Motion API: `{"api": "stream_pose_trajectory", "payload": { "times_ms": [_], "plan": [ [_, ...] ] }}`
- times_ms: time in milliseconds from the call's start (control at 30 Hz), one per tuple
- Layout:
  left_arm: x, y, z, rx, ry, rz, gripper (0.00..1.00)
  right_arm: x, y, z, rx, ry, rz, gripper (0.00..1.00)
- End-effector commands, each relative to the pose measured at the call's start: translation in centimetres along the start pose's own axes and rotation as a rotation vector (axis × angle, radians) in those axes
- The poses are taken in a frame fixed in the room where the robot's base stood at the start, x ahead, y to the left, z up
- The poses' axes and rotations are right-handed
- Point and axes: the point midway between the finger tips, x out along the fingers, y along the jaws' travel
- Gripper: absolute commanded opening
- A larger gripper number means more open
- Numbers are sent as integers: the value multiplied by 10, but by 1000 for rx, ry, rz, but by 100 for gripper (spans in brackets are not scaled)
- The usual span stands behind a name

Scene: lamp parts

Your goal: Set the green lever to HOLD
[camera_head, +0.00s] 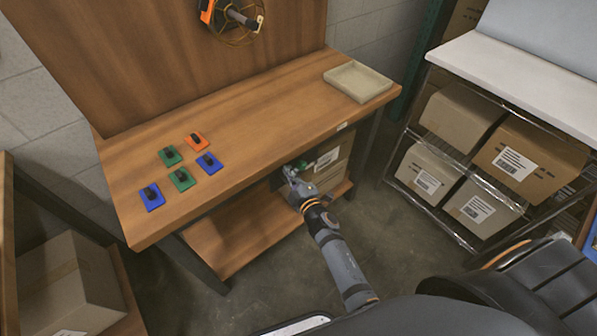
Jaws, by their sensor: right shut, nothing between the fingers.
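A small green rounded piece (301,164), which looks like the knob of the green lever, shows just below the front edge of the wooden bench. My right gripper (289,172) is right beside it, shut and empty, with my arm coming up from below. The gripper hides most of what is around the green piece. I cannot tell whether the fingers touch it, nor read the lever's setting or a HOLD mark. A small pale label (342,127) is on the bench's front edge, too small to read. My left gripper is out of view.
The bench (262,107) carries several blue, green and orange plates with dark pegs, such as a blue one (151,197), and a beige tray (357,81). A round wire part (232,20) is on the back panel. Boxes (331,160) sit under the bench; a box rack (462,240) stands right.

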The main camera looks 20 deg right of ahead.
Motion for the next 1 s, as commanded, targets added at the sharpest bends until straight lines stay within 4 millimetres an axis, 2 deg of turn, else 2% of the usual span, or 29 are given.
{"api": "stream_pose_trajectory", "payload": {
  "times_ms": [33, 100, 300, 733, 1000],
  "plan": [
    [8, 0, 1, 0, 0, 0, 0, 3, -4, 12, -5, -1, -1, 0],
    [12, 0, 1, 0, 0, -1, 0, 5, -3, 22, -6, -1, -1, 0],
    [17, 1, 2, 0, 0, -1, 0, 8, -2, 38, -2, -1, -1, 0],
    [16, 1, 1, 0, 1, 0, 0, 9, 0, 39, 3, 0, -1, 0],
    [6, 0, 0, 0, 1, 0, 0, 10, 1, 42, 57, 0, -14, 0]
  ]
}}
